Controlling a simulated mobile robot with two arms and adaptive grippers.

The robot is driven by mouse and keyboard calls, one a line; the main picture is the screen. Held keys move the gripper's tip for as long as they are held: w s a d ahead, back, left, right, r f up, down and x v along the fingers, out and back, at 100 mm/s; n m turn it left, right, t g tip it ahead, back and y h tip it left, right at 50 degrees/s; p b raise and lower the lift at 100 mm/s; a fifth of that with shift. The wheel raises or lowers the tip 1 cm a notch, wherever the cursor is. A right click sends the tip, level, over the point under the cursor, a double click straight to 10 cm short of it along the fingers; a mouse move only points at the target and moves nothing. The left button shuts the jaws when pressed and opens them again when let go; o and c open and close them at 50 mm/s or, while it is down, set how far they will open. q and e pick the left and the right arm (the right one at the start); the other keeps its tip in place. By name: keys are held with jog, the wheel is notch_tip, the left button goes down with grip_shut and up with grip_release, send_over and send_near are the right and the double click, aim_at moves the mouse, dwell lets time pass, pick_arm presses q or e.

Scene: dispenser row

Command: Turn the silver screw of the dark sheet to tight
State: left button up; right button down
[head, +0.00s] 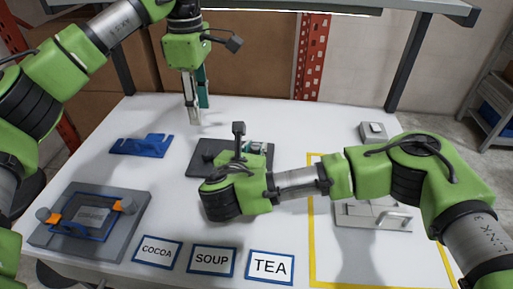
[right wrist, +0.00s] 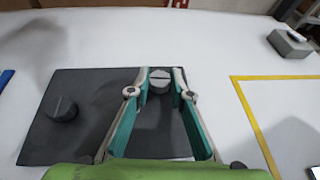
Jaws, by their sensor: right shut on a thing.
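The dark sheet (head: 204,157) lies flat near the middle of the white table, partly covered by my right arm in the head view. In the right wrist view the dark sheet (right wrist: 75,143) carries a silver screw (right wrist: 159,83) with a slot on its right part and a dark slotted screw (right wrist: 62,108) on its left part. My right gripper (right wrist: 160,77) is shut on the silver screw, with a finger on each side of its head. My left gripper (head: 195,121) points down above the far left of the table, away from the sheet; its finger gap is unclear.
A blue bracket (head: 141,145) lies at left. A grey plate (head: 50,240) with a blue frame and orange clips lies front left. COCOA, SOUP and TEA cards (head: 270,267) line the front. A yellow outline (head: 312,230) surrounds a handled plate (head: 365,216); a grey block (head: 373,131) stands behind.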

jog(key=m+h, duration=0.2)
jog(key=m+g+h, duration=0.1)
jog(key=h, duration=0.1)
jog(key=r+m+g+h, duration=0.1)
jog(key=m+h, duration=0.1)
jog(key=shift+w+a+m, duration=0.3)
jog(key=shift+w+a, duration=0.05)
jog(key=shift+f, duration=0.1)
jog(key=c, duration=2)
grip_release()
jog(key=shift+o, duration=0.9)
jog(key=shift+s+f, duration=0.1)
jog(key=shift+f, duration=0.1)
